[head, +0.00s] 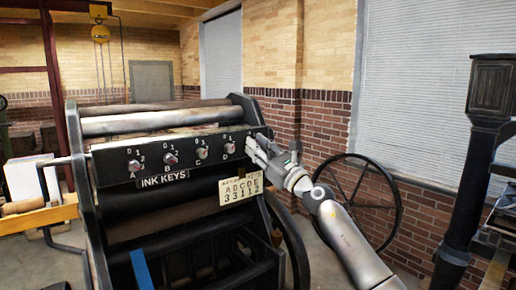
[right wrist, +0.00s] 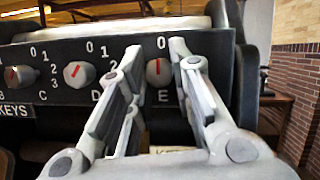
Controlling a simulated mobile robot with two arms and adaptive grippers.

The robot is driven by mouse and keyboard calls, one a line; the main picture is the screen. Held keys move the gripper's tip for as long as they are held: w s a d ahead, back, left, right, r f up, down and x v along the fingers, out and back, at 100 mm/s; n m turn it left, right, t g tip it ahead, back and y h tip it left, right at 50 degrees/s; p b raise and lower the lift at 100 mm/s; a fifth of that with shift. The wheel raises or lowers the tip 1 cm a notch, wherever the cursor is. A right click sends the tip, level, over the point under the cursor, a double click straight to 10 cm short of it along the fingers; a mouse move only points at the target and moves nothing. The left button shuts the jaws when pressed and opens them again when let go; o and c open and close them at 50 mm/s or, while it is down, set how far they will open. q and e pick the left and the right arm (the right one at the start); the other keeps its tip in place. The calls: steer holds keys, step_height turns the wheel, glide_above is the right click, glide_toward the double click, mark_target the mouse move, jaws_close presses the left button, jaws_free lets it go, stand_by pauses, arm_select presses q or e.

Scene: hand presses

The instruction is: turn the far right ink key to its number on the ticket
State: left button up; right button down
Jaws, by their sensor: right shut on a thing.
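My right gripper (head: 262,152) reaches the right end of the black ink key bar. In the right wrist view its two fingers (right wrist: 155,62) are shut on the far right key E (right wrist: 158,72), one on each side. The key is a grey round knob with a red mark, which stands about upright, towards the 0 above it. In the head view the gripper hides key E. The cream ticket (head: 240,189) hangs below the bar and reads A B C D E over 3 3 1 1 2, so E has 2. My left gripper is not in view.
Key D (head: 230,147) is just left of the gripper, with keys C (head: 202,152), B (head: 170,158) and A (head: 134,165) further left. Press rollers (head: 150,122) lie behind the bar. A large spoked wheel (head: 398,208) stands at the right by the brick wall.

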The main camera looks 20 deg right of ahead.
steer(key=shift+s+a+r+m+h+p, duration=0.1)
steer(key=shift+m+h+p, duration=1.6)
steer(key=shift+m+p, duration=1.65)
steer(key=shift+a+f+m+h+p, duration=0.15)
steer(key=shift+m+h+p, duration=1.55)
steer(key=shift+m+p, duration=1.65)
steer(key=shift+s+a+r+m+h+p, duration=0.15)
steer(key=shift+m+h+p, duration=2)
steer(key=shift+m, duration=1.85)
steer(key=shift+w+y+p, duration=0.1)
steer(key=shift+y+p, duration=0.35)
steer(key=c, duration=1.3)
jaws_free()
steer(key=shift+d, duration=0.1)
steer(key=s, duration=0.4)
steer(key=s+f, duration=0.1)
steer(key=s, duration=0.7)
steer(key=shift+f, duration=0.4)
